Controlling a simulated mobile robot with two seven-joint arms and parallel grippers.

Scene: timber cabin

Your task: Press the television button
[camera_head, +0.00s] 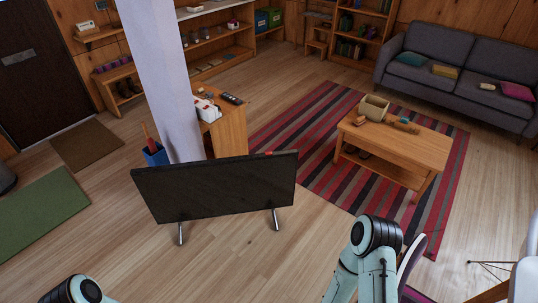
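The television (214,190) is a wide black panel with two short silver legs, near the centre of the head view. It looks slightly tilted in the picture, its right end higher. A small red spot (268,153) shows at its top edge near the right end; I cannot tell whether this is the button. Part of my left arm shows at the bottom left and part of my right arm at the bottom right, both well apart from the television in the picture. Neither gripper is in view.
A pale post (163,80) rises behind the television, beside a small wooden cabinet (231,132). A coffee table (425,150) stands on a striped rug (284,128), with a grey sofa (455,69) behind. Wooden floor is clear left of the television.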

